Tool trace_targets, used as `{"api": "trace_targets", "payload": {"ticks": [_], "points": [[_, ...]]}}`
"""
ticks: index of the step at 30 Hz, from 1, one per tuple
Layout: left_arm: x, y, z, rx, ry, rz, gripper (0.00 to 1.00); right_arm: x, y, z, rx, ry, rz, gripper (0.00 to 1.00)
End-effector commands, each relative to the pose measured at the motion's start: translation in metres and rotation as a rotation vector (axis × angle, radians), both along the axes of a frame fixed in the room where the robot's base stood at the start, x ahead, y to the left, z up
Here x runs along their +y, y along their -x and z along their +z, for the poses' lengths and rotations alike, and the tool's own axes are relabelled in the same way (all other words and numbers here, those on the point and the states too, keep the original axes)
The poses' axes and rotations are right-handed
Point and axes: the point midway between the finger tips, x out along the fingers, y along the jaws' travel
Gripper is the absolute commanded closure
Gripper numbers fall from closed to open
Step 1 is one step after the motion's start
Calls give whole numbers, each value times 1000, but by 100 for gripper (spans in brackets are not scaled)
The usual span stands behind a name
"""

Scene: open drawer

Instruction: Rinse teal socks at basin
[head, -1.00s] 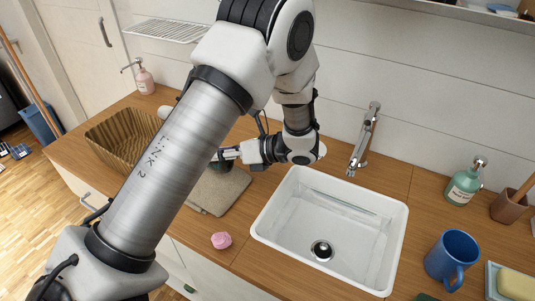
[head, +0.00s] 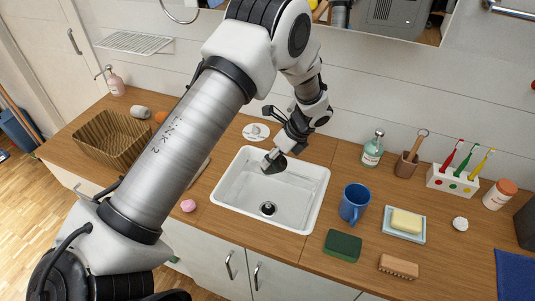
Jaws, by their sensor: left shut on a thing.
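The white basin (head: 225,203) is set in the wooden counter, with a dark drain in its floor. My left gripper (head: 273,159) is over the back part of the basin, pointing down. It is shut on a small dark bundle (head: 279,165), which looks like the teal socks; its colour and shape are hard to make out at this size. I cannot tell whether the bundle touches the basin. The faucet is hidden behind my left arm. My right gripper is not in view.
A blue mug (head: 354,203) and a green sponge (head: 342,246) are right of the basin. A pink soap (head: 188,205) lies left of it. A soap dish (head: 389,231), a brush (head: 398,266) and a green bottle (head: 373,150) are further right. A ribbed basket (head: 105,140) stands far left.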

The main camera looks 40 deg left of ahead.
Motion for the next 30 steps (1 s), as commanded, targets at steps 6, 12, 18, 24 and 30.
{"api": "trace_targets", "payload": {"ticks": [6, 12, 18, 24, 30], "points": [[0, 0, -30, 1, -1, -1, 88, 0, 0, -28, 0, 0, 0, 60], [0, 1, -54, 2, -2, -1, 88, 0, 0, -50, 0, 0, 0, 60], [0, 1, -78, 2, -2, -1, 88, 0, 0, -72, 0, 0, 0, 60], [0, 1, -102, 2, -2, -1, 88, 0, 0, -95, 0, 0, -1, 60], [0, 1, -126, 2, -2, -1, 88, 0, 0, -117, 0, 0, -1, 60]]}}
